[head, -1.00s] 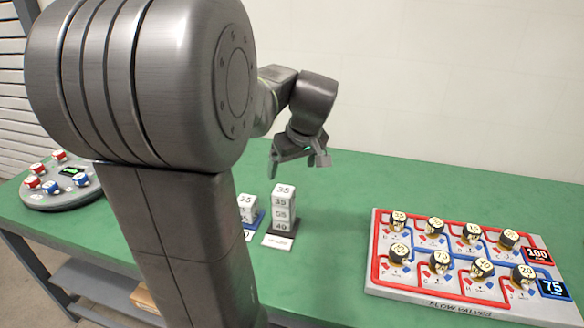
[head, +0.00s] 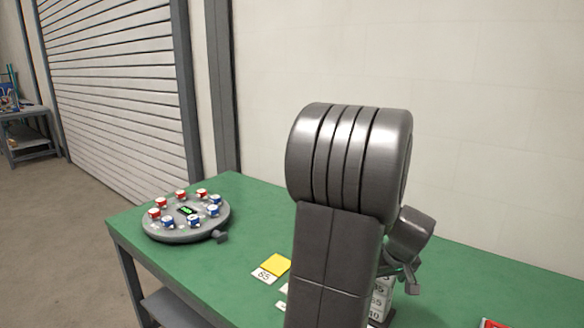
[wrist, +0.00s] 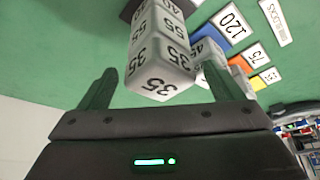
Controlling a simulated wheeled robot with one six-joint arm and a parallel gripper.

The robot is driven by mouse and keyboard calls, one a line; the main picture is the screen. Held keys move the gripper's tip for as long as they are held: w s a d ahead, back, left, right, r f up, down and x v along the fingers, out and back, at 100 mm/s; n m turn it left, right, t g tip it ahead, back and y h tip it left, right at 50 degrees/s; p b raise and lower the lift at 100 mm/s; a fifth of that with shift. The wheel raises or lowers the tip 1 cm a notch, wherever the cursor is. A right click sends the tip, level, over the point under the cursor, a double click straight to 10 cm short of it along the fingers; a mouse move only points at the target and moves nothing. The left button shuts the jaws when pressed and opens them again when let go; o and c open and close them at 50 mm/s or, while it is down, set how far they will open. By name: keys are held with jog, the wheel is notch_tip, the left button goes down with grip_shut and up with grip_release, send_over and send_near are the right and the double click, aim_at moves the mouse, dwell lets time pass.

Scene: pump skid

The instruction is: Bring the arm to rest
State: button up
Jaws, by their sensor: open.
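My gripper (head: 411,282) is at the right of the head view, partly hidden by my own arm. In the wrist view my gripper (wrist: 160,82) has its two fingers spread apart with nothing between their tips. A stack of white numbered blocks (wrist: 158,52) stands beyond the fingers, its top block marked 35. The stack also shows in the head view (head: 382,297), partly behind my arm and close to the gripper in the picture. I cannot tell the exact gap. My arm stands bent over the green table.
A round grey device (head: 185,236) with red and blue knobs stands at the table's left. A yellow square (head: 277,263) lies left of my arm. Another white block (wrist: 204,52) stands beside the stack. A red-edged board (head: 492,323) barely shows at bottom right.

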notch_tip(320, 180, up, 3)
jog(key=shift+r, duration=0.15)
jog(key=shift+s, duration=0.1)
